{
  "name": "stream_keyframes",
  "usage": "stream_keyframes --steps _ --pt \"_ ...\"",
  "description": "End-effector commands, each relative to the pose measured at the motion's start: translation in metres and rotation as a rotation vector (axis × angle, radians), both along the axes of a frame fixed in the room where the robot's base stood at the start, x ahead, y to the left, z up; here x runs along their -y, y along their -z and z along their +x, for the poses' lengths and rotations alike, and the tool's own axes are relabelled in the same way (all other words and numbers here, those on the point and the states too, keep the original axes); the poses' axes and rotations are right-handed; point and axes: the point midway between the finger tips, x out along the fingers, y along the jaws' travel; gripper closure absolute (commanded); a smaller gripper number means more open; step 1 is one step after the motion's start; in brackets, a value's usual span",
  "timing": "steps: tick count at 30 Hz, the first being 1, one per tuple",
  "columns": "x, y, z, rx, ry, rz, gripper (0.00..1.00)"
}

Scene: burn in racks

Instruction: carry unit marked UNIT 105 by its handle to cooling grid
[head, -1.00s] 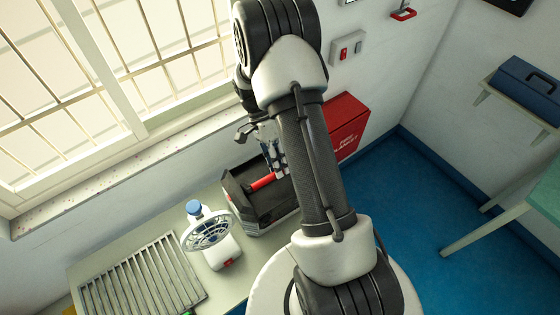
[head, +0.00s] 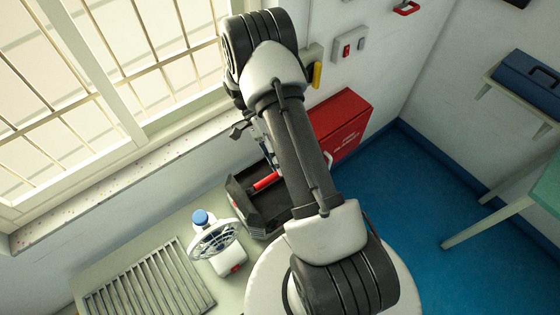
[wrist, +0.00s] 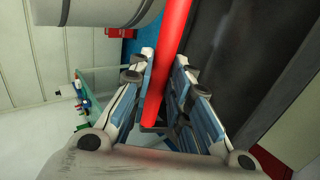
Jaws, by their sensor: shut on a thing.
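The dark open-topped box with a red handle (head: 265,182), which I take to be the unit (head: 262,224), is on or just above the pale bench. No UNIT 105 marking is readable. My gripper (head: 270,163) is at the red handle, partly hidden by my arm. In the wrist view, the red bar (wrist: 170,50) runs between the blue-padded fingers of my gripper (wrist: 166,68), which are shut on it. The cooling grid (head: 150,282) is a slatted metal rack at the bench's left, with its slats bare.
A white fan with a blue cap (head: 214,240) stands between the box and the grid. The barred window and sill (head: 120,175) run behind the bench. A red cabinet (head: 342,122) is behind my arm. Blue floor (head: 420,215) is clear at right.

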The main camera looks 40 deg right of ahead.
Motion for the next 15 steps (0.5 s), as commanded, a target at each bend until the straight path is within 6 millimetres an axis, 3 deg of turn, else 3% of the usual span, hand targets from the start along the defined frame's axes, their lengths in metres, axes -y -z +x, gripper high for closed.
stream_keyframes --steps 3,4,12,15 --pt "-0.0001 0.0005 -0.0001 0.0 0.0 0.0 1.0" --pt "-0.0001 0.0005 -0.0001 0.0 0.0 0.0 0.8" --pt "-0.0001 0.0003 -0.0003 0.0 0.0 0.0 0.62" --pt "-0.0001 0.0002 -0.0004 0.0 0.0 0.0 0.62"
